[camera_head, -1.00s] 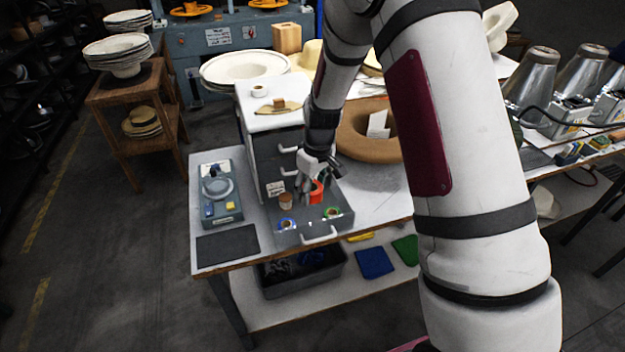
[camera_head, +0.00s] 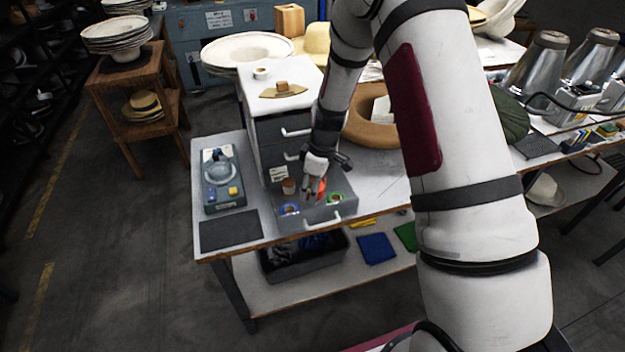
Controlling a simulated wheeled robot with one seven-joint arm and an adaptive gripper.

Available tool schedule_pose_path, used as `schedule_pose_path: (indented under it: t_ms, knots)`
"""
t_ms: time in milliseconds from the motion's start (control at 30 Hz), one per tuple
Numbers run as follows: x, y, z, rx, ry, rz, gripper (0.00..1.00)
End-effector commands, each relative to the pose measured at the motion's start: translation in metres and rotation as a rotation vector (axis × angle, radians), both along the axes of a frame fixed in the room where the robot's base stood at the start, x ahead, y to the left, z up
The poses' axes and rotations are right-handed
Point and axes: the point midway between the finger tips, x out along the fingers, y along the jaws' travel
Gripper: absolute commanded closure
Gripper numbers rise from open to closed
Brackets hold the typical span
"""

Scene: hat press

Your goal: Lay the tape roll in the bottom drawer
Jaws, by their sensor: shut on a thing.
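My gripper (camera_head: 314,191) is shut on an orange-red tape roll (camera_head: 321,186), which is partly hidden by the fingers. It holds the roll at the open bottom drawer (camera_head: 345,209) of the small grey cabinet (camera_head: 270,129). I cannot tell if the roll touches the drawer floor. The drawer's white handle (camera_head: 323,220) faces the table's front edge.
The cabinet's white top carries a small white roll (camera_head: 262,73) and a tan piece with a block (camera_head: 283,90). A grey device (camera_head: 221,181) and a dark mat (camera_head: 229,230) lie left of the drawer. A brown hat form (camera_head: 372,129) stands behind right. The tabletop right of the drawer is clear.

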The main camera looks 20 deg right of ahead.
Motion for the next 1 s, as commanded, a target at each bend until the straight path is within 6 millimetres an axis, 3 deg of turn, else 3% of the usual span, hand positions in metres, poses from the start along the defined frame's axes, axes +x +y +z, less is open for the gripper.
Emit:
schedule_pose_path:
  t_ms: [500, 1000]
  knots:
    - [0.000, 0.000, -0.045, 0.000, 0.003, -0.001, 0.79]
    - [0.000, 0.000, -0.052, 0.000, 0.000, -0.001, 0.79]
